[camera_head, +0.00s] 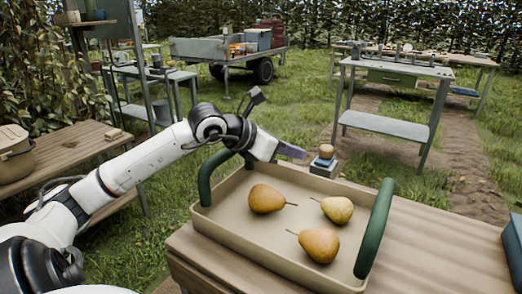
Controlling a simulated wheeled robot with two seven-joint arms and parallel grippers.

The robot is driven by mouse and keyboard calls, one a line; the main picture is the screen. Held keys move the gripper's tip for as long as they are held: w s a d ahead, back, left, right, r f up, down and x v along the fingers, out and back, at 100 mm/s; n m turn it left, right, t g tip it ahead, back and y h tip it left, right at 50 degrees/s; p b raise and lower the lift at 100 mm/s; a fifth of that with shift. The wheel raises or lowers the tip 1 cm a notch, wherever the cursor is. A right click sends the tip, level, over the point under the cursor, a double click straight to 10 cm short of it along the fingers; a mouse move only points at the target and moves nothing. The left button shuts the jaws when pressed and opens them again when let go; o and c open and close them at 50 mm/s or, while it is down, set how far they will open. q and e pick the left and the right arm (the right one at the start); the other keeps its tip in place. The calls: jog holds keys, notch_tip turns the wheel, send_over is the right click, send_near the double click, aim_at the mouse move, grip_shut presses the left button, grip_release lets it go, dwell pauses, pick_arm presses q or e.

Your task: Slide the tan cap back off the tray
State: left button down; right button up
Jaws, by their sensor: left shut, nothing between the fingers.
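A tan tray (225,222) with dark green handles stands on the wooden table and holds three yellow-brown pears (266,199). No cap is clearly visible on the tray. A small round tan piece (326,150) sits on a stack of dark and grey blocks just behind the tray's far edge; I cannot tell whether it is the cap. My left gripper (298,152) is shut and empty above the tray's far edge, left of the round tan piece and apparently just apart from it. My right gripper is not in view.
A slatted bench (75,150) at the left carries a tan rounded container (14,155). A grey worktable (395,70) and a trailer (225,50) stand farther back on the grass. A blue object (513,245) is at the right edge. The tabletop right of the tray is clear.

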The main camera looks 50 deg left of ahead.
pick_arm(q)
jog(key=b+v, duration=0.1)
jog(key=v, duration=0.7)
jog(key=shift+r, duration=0.2)
jog(key=shift+s+d, duration=0.1)
dwell(0.3)
